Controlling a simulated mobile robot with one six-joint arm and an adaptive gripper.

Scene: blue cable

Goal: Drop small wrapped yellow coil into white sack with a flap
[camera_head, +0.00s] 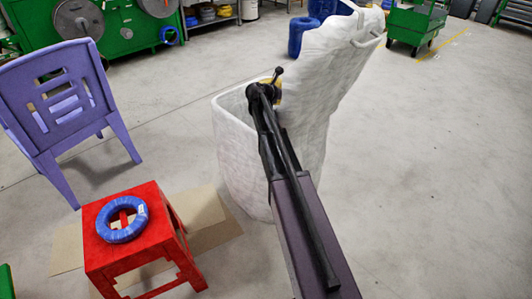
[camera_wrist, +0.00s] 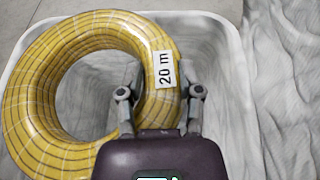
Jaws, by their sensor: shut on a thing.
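The wrapped yellow coil (camera_wrist: 62,45), with a white "20 m" label, fills the left of the wrist view. My gripper (camera_wrist: 158,92) is shut on the coil's right side, with one finger inside the ring and one outside. The coil is held over the opening of the white sack (camera_wrist: 225,60). In the head view my gripper (camera_head: 270,90) is at the mouth of the sack (camera_head: 238,150), and its raised flap (camera_head: 335,75) stands up to the right. Only a small bit of the coil (camera_head: 277,97) shows there; my arm hides the rest.
A red stool (camera_head: 140,255) with a blue coil (camera_head: 122,219) on it stands at the lower left, on flat cardboard (camera_head: 205,215). A purple chair (camera_head: 60,95) is at the left. Floor to the right is clear.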

